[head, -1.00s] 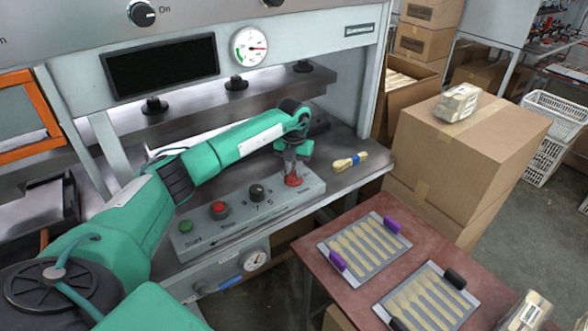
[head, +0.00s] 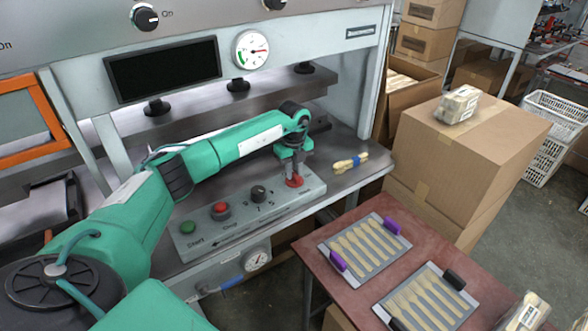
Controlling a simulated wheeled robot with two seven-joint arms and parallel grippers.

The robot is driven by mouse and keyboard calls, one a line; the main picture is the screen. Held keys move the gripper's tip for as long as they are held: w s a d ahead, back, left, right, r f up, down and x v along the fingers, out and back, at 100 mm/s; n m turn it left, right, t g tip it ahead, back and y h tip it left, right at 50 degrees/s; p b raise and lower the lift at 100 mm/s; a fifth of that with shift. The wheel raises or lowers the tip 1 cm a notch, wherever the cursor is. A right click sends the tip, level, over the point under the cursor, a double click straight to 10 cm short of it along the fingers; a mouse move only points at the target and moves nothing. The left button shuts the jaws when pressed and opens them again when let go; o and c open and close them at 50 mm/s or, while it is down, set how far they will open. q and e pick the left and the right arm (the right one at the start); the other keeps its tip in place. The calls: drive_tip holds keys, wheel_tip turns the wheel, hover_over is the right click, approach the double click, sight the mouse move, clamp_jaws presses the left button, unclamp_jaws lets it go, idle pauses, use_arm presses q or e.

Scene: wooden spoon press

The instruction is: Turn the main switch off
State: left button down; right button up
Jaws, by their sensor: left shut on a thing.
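A grey control box (head: 232,228) sits on the front ledge of the press. At its right end is a red switch (head: 295,182), partly hidden by my left gripper. My left gripper (head: 293,176) points down and is shut on the red switch. The box also carries a green Start button (head: 187,227), a red Stop button (head: 220,209) and a black selector knob (head: 258,192). I cannot read a label at the red switch. A black knob (head: 145,18) marked "On" is on the upper panel. My right gripper is not in view.
A bundle of wooden spoons (head: 348,164) lies on the ledge right of the box. A reddish table (head: 330,280) in front holds trays of spoons (head: 372,270). Cardboard boxes (head: 465,150) stand at the right. The press's dark screen (head: 163,68) and gauge (head: 252,49) are above my arm.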

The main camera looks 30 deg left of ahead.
sight(294, 172)
use_arm(q)
drive_tip(key=shift+r+n, duration=0.1)
drive_tip(key=shift+n, duration=0.6)
drive_tip(key=c, duration=1.3)
unclamp_jaws()
drive_tip(key=shift+r, duration=0.45)
wheel_tip(294, 172, up, 13)
drive_tip(key=b, duration=0.3)
drive_tip(key=shift+f, duration=0.15)
